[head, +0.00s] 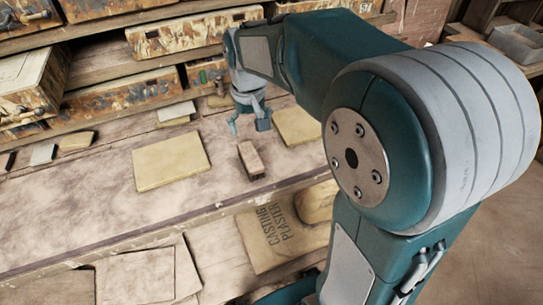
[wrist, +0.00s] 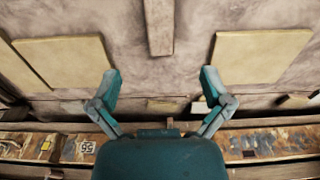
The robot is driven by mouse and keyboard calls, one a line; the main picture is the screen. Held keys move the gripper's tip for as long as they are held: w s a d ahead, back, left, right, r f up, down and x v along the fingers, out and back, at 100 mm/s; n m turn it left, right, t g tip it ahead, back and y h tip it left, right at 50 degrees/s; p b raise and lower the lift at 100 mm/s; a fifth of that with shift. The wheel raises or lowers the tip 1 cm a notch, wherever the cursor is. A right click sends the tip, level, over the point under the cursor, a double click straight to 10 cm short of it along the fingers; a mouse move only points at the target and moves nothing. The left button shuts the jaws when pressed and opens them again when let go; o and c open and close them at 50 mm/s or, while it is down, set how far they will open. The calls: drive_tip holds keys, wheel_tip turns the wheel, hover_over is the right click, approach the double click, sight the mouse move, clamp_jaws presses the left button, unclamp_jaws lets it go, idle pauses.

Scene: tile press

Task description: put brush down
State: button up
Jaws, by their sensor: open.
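The brush (head: 251,160) is a narrow brown wooden block lying on the dusty bench, between two yellowish tiles. In the wrist view the brush (wrist: 159,27) shows at the top centre, cut off by the picture edge. My gripper (head: 248,128) is open and empty, behind the brush on the drawer side. In the wrist view my gripper (wrist: 160,85) has its fingers spread wide, with bare bench between them. The brush is beyond the fingertips and appears apart from them. Its bristles cannot be made out.
A larger yellowish tile (head: 172,160) lies left of the brush and another tile (head: 296,126) lies to its right. Worn drawers (head: 195,32) line the back. A casting plaster bag (head: 283,236) lies below the bench's front edge. Bare bench (head: 75,200) is at left.

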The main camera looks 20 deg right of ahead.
drive_tip(key=s+r+t, duration=0.2)
drive_tip(key=s, duration=0.7)
drive_tip(key=s+r+t, duration=0.2)
drive_tip(key=s+t, duration=0.1)
drive_tip(key=s, duration=0.6)
drive_tip(key=shift+s, duration=0.3)
